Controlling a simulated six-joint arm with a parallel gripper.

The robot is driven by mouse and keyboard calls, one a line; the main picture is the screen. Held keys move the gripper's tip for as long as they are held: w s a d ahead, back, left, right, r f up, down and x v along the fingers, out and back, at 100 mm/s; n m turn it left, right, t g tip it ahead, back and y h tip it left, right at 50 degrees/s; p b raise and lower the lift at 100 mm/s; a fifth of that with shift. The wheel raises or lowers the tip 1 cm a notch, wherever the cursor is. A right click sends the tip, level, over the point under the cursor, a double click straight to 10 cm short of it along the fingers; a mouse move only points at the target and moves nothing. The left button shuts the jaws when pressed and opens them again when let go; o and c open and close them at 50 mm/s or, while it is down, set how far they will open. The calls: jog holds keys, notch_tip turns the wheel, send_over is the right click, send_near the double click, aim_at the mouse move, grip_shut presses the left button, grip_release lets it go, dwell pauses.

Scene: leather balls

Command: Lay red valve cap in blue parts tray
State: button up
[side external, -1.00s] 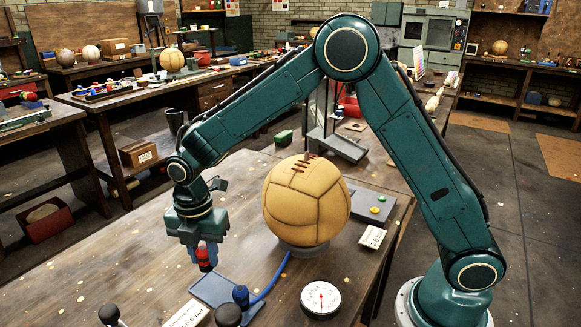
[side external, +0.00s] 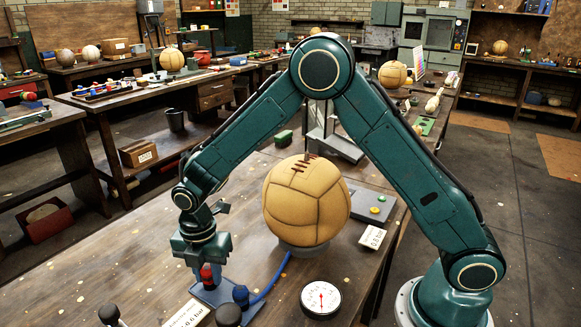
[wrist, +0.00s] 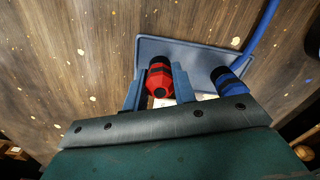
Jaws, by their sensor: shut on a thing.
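The red valve cap (side external: 207,272) is dark-banded and held upright between the fingers of my gripper (side external: 208,266). In the wrist view, the cap (wrist: 159,72) sits between the two blue-grey fingers of my gripper (wrist: 159,88), which is shut on it. The blue parts tray (side external: 226,287) lies flat on the table under the gripper; the wrist view shows its far rim (wrist: 190,44) behind the cap. The cap is over the tray, low down; I cannot tell whether it touches the floor. My gripper and the cap hide part of the tray.
A blue cap-like part (side external: 240,294) stands at the tray's right side, close to my gripper. A blue hose (side external: 272,280) runs beside it toward the tan leather ball (side external: 306,203). A round gauge (side external: 320,298) and dark knobs (side external: 228,314) stand nearby.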

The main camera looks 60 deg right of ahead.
aim_at(207, 267)
jog(key=shift+f, duration=0.15)
jog(key=o, duration=0.9)
notch_tip(207, 267, up, 11)
jog(key=shift+r, duration=0.7)
